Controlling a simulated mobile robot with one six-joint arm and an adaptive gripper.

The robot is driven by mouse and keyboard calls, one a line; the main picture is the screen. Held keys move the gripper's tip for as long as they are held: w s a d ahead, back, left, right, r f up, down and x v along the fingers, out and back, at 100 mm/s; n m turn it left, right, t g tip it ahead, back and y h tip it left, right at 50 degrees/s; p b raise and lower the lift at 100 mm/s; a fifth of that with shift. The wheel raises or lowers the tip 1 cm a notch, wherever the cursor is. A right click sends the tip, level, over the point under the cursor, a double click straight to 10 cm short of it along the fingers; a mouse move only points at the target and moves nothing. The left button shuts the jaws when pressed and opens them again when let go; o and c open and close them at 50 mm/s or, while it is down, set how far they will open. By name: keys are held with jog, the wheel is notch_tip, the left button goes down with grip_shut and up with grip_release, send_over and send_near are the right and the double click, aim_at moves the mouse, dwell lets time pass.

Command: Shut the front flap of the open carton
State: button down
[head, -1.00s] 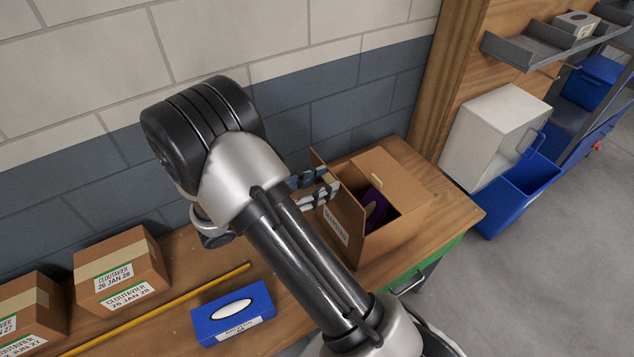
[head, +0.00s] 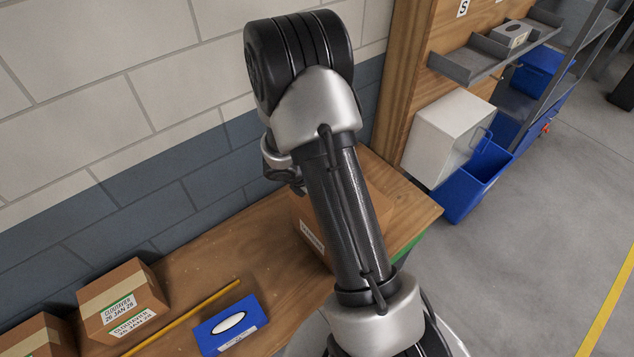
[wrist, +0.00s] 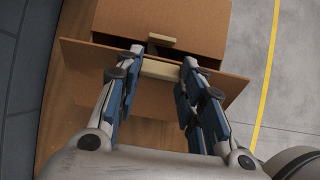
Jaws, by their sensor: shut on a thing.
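The brown carton (head: 308,224) stands on the workbench in the head view, mostly hidden behind my arm. In the wrist view the carton (wrist: 162,18) lies beyond the front flap (wrist: 85,68), with a narrow dark gap between them. A pale tab (wrist: 160,69) on the flap's edge lies between my fingertips, and a second pale tab (wrist: 162,41) sits on the carton just beyond. My gripper (wrist: 158,72) is shut on the front flap at its pale tab. In the head view my gripper is hidden by the arm.
A blue tissue box (head: 228,325), a yellow stick (head: 185,315) and a labelled carton (head: 122,300) lie left on the workbench (head: 255,260). A wall runs behind. A white bin (head: 450,137) and blue bin (head: 468,195) stand beyond the bench's right end.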

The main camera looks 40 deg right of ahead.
jog(key=d+y+p, duration=0.1)
jog(key=d+f+y+p, duration=0.1)
jog(key=p, duration=0.1)
jog(key=shift+d+f+y, duration=0.25)
jog(key=shift+d+y, duration=0.05)
jog(key=shift+d+f, duration=1)
jog(key=shift+f, duration=0.25)
jog(key=c, duration=1)
grip_release()
jog(key=shift+c, duration=0.2)
jog(key=v, duration=1.2)
